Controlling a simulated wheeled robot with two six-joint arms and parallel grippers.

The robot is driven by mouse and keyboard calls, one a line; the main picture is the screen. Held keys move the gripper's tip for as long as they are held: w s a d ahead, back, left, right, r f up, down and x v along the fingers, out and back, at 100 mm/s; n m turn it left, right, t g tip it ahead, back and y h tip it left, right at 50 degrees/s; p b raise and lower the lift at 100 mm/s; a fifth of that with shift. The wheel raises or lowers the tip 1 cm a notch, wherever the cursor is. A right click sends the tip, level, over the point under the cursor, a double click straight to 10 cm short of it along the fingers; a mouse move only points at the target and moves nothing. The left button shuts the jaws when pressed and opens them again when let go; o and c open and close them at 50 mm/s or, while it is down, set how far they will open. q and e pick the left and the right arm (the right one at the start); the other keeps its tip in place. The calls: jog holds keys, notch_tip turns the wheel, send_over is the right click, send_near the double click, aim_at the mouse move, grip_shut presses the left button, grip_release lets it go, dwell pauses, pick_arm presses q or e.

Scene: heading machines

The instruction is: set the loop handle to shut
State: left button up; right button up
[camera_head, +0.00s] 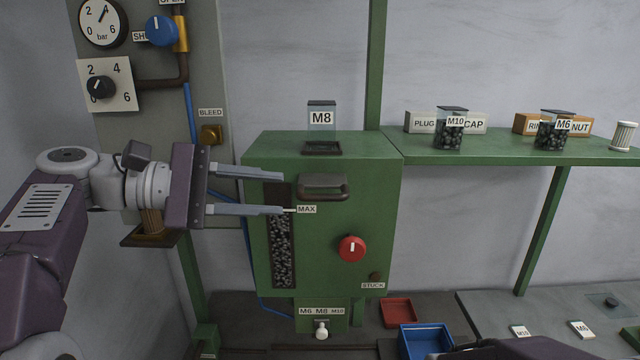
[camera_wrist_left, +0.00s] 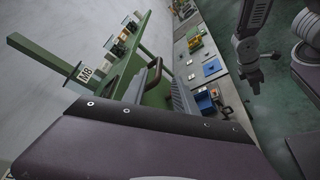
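A dark loop handle (camera_head: 323,187) is on the upper front of the green machine (camera_head: 375,190); the wrist view also shows a dark loop (camera_wrist_left: 151,75). My left gripper (camera_head: 282,192) is open and empty. Its two fingers point right at the machine's front, tips just left of the loop handle, one higher and one lower. I cannot tell how far in front of the panel they are. The lower finger ends at the MAX label. No open or shut label shows beside the loop handle. My right gripper's fingers are not seen.
A red knob (camera_head: 352,249) is right below the handle. A blue knob (camera_head: 161,31) sits by OPEN and partly cut SHUT labels at upper left. A green shelf (camera_head: 520,150) with jars is at right. Red (camera_head: 398,312) and blue (camera_head: 425,341) bins are below.

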aim_at(316, 197)
pick_arm(q)
jog(key=x, duration=0.3)
jog(key=p+x, duration=0.1)
jog(key=x, duration=0.2)
jog(key=p+x, duration=0.1)
jog(key=x, duration=0.1)
jog(key=shift+w+d+f, duration=0.2)
jog(key=shift+w+d, duration=0.05)
jog(key=shift+w, duration=0.25)
jog(key=shift+s+d+f, duration=0.1)
jog(key=shift+d, duration=0.2)
jog(key=shift+a, duration=0.1)
jog(key=shift+w+f, duration=0.1)
jog(key=shift+w, duration=0.15)
grip_shut()
jog(key=shift+f, duration=0.1)
